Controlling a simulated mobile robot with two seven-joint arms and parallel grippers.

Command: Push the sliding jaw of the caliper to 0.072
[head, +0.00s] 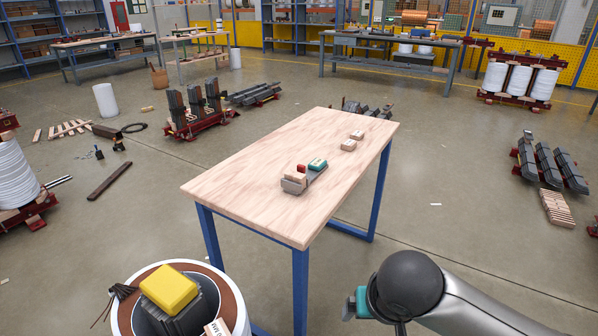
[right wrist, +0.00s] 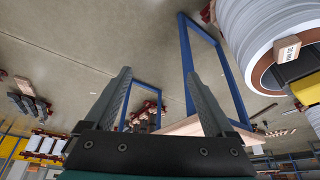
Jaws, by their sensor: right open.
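The caliper (head: 294,187) lies on the wooden table (head: 250,170), near its front middle. It has a grey beam, a pale block at its near end, a small red part and a teal part (head: 317,165) farther along. Which part is the sliding jaw, and any scale reading, are too small to tell. My right gripper (right wrist: 157,76) shows two grey fingers spread apart with nothing between them. In the head view, my right arm is at the lower right, in front of the table and apart from the caliper. My left gripper is not in view.
Two small wooden blocks (head: 349,145) lie toward the table's back right. A white coil (head: 243,325) with a yellow block (head: 168,288) stands at the lower left, before the table. The tabletop around the caliper is mostly clear. Blue legs (head: 300,290) support the table.

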